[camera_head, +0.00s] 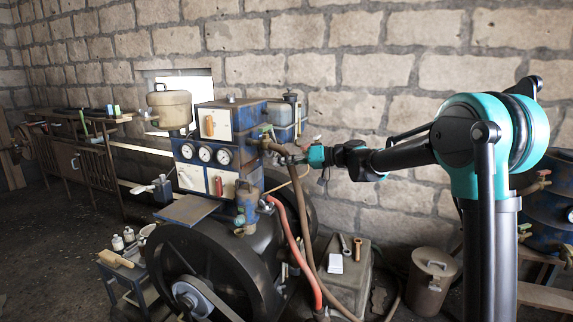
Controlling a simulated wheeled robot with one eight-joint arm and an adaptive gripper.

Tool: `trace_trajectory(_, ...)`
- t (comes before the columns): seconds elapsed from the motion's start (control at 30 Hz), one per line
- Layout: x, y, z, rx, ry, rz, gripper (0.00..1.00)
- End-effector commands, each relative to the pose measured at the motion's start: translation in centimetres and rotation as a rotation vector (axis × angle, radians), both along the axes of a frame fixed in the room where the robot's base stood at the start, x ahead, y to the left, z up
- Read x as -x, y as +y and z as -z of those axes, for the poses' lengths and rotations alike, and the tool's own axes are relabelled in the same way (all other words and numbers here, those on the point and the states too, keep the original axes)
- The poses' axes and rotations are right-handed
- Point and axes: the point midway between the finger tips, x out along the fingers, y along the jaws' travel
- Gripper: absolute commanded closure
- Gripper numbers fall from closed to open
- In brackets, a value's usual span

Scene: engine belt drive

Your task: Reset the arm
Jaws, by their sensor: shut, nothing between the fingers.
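My arm (408,155) enters from the right with its teal elbow high and its forearm reaching left across the picture. My gripper (299,158), at the far end past the dark wrist and a teal section, is small in view and shut with nothing in it. It appears in front of or beside the upper right of the engine (220,150), near a brown pipe. I cannot tell whether it touches the pipe. The engine has a blue and white body with round gauges (205,153). Its large dark flywheel (195,265) is below, with a belt pulley (190,298) at the front.
A red hose (303,245) and a brown hose hang below my gripper. A grey box (347,280) with small items and a lidded bucket (432,283) stand on the floor. A blue tank (548,215) is at right. A small side table (122,268) with bottles is at left.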

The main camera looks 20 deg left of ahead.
Motion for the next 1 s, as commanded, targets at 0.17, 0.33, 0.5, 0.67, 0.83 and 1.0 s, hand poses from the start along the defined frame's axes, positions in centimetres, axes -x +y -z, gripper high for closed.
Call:
trace_trajectory(0.17,0.2,-0.9,0.4,0.017,0.002,0.009,1.00)
trace_trajectory(0.33,1.7,-6.3,3.9,0.159,0.027,0.086,1.00)
trace_trajectory(0.5,4.9,-15.7,10.0,0.390,0.077,0.237,1.00)
trace_trajectory(0.67,8.8,-24.5,15.6,0.589,0.128,0.398,1.00)
trace_trajectory(0.83,13.8,-33.6,21.2,0.787,0.179,0.587,1.00)
trace_trajectory(1.0,19.6,-41.9,26.0,0.961,0.224,0.783,1.00)
